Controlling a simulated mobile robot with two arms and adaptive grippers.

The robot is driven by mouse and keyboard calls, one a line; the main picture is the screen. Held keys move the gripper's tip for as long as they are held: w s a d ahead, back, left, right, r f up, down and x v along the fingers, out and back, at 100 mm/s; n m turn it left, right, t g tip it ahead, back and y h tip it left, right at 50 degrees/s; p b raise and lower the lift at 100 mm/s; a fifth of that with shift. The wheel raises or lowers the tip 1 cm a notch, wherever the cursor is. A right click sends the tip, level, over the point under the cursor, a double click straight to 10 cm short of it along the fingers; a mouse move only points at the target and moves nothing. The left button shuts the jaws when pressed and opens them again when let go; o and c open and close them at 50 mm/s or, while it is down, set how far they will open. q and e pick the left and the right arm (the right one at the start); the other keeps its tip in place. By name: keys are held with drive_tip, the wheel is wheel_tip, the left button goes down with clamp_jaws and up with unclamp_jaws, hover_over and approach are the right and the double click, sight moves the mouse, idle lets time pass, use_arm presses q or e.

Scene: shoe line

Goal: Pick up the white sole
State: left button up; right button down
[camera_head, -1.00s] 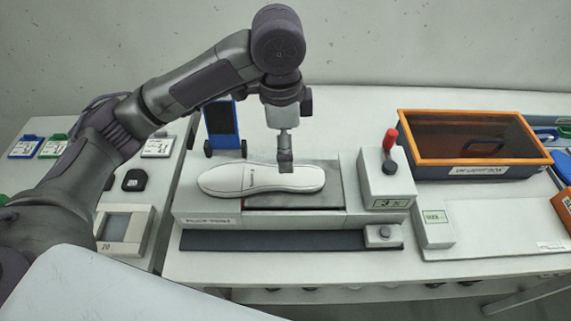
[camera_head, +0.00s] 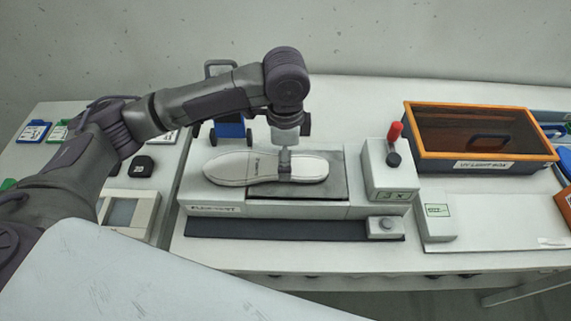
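The white sole (camera_head: 235,168) lies flat, lengthwise from left to right, on the dark plate (camera_head: 335,187) of a white bench device, partly overhanging the plate on the left. My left arm reaches over from the left. Its gripper (camera_head: 284,173) points straight down at the right half of the sole, and its tips overlap the sole in the picture. The fingers are small and seen edge-on, so I cannot tell whether they are open or closed on the sole. My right gripper is not in view.
A white block with a red-knobbed lever (camera_head: 393,140) stands right of the plate. An orange-rimmed UV light box (camera_head: 480,161) is at the back right. A blue stand (camera_head: 231,129) is behind the sole. A small display unit (camera_head: 130,213) sits on the left table.

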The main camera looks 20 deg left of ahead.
use_arm(q)
drive_tip(key=shift+f, duration=1.4)
drive_tip(key=c, duration=1.4)
